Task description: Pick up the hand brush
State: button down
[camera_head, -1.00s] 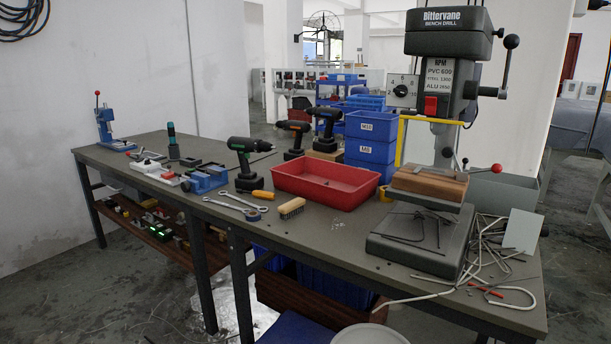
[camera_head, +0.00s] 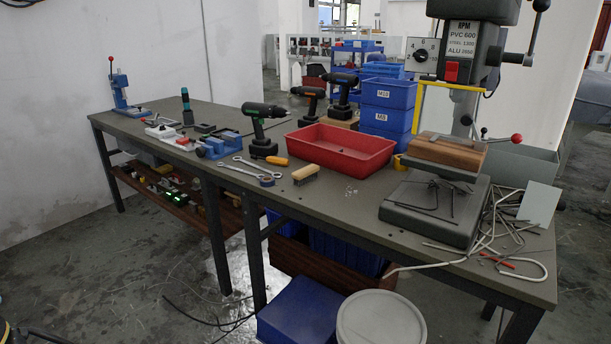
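The hand brush (camera_head: 305,173) lies on the grey-green workbench (camera_head: 340,199), near its front edge. It has a light wooden top and dark bristles. My gripper is not in view.
Two wrenches (camera_head: 238,172) and an orange-handled tool (camera_head: 304,162) lie close to the brush. A drill (camera_head: 264,128) stands behind. A blue box (camera_head: 296,312) and pale bucket (camera_head: 381,318) stand below the front edge.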

aim_at(303, 174)
jog(key=i+j, duration=0.15)
jog(key=i, duration=0.7)
jog(key=i+j, duration=0.1)
jog(key=i, duration=0.75)
